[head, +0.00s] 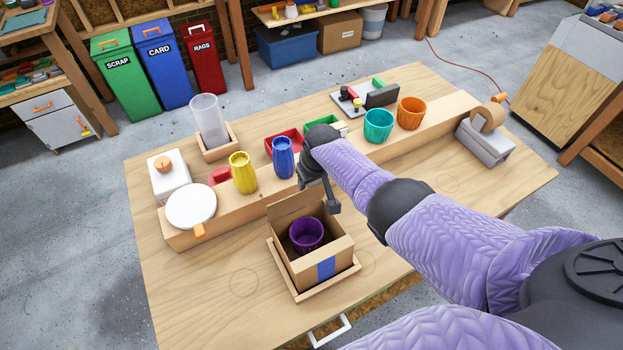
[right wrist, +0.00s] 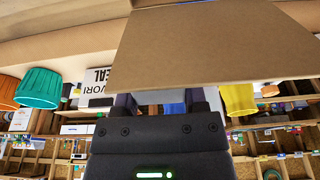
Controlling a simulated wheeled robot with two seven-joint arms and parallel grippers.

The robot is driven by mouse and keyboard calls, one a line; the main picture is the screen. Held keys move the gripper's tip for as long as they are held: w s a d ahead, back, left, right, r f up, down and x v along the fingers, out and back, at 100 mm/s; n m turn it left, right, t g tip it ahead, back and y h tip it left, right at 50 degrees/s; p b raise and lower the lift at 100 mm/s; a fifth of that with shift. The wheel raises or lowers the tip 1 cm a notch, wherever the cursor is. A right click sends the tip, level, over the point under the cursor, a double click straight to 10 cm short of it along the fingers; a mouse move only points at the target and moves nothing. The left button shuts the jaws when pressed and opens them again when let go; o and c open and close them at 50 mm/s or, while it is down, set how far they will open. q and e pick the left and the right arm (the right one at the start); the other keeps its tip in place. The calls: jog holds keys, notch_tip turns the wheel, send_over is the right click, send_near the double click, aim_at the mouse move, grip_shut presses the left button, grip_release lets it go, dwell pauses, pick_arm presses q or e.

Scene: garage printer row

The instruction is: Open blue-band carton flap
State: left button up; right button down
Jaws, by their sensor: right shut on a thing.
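The carton (head: 304,272) with a blue band (head: 326,268) on its front sits in a shallow wooden tray (head: 329,285) on the bench. Its top is open, and a purple ribbed cup (head: 306,233) stands inside. The far flap (head: 290,208) stands up at the back. My right gripper (head: 322,198) is at the upper right of that flap, shut on it. In the right wrist view the flap (right wrist: 215,50) fills the upper middle and hides the fingertips of my right gripper (right wrist: 160,100). My left gripper is not in view.
Behind the carton, a long wooden ledge (head: 222,208) carries yellow (head: 243,173), blue (head: 283,158), teal (head: 378,126) and orange (head: 411,113) cups. A white round-topped item (head: 191,206) is at left, a grey tape dispenser (head: 485,140) at right. The bench front left is clear.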

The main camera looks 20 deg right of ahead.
jog(key=shift+s+f, duration=0.15)
dwell(0.8)
jog(key=c, duration=0.6)
grip_release()
jog(key=o, duration=0.5)
